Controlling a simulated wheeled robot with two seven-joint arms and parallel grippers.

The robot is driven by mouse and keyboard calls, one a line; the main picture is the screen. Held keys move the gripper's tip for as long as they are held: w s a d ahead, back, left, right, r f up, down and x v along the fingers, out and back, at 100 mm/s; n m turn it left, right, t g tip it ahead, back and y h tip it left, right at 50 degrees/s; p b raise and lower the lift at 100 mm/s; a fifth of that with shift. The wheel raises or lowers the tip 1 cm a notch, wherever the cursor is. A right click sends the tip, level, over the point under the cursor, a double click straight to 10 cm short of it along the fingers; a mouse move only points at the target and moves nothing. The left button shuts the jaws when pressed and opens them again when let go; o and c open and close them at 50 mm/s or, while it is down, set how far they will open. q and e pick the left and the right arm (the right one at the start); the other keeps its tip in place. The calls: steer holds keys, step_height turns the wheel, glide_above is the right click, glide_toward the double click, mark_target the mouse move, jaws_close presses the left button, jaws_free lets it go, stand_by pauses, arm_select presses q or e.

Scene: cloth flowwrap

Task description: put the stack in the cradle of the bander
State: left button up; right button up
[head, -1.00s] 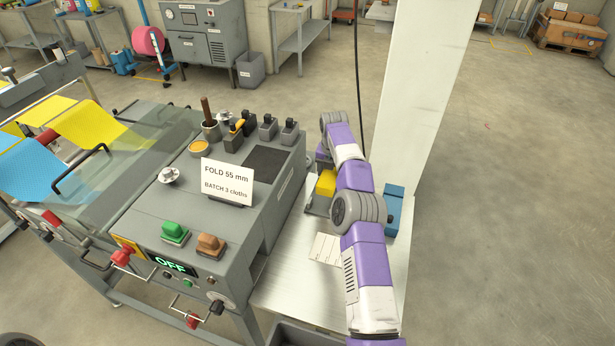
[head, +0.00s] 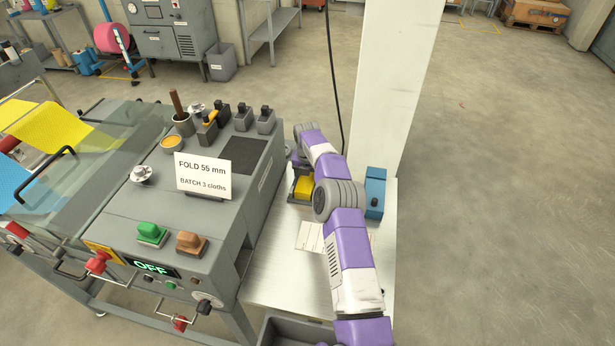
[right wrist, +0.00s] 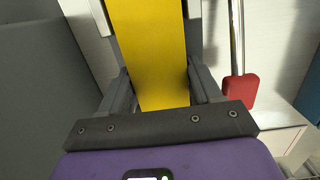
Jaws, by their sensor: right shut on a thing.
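My right gripper (right wrist: 150,65) is shut on the yellow cloth stack (right wrist: 150,40), which lies flat between its two grey fingers in the right wrist view. In the head view, a yellow patch (head: 304,187) with grey parts around it shows beside my right arm, above the pale side table; the arm hides most of the gripper there. A metal lever with a red end (right wrist: 240,92) stands to the right of the stack in the wrist view. I cannot make out the bander's cradle clearly. My left gripper is not in view.
The grey machine (head: 130,220) with a "FOLD 55 mm, BATCH 3 cloths" card (head: 203,175) stands left of the side table (head: 270,285). A blue box (head: 376,190) and pale sheet (head: 309,237) are on the table. A white pillar (head: 392,90) rises behind. A grey bin (head: 290,330) is in front.

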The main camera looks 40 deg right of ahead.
mark_target(307, 178)
steer(key=shift+f, duration=0.15)
steer(key=o, duration=1.1)
steer(key=r, duration=0.4)
steer(key=r+p, duration=0.1)
steer(key=r, duration=0.3)
steer(key=s+a+r, duration=0.1)
steer(key=r, duration=0.3)
steer(key=shift+r, duration=0.15)
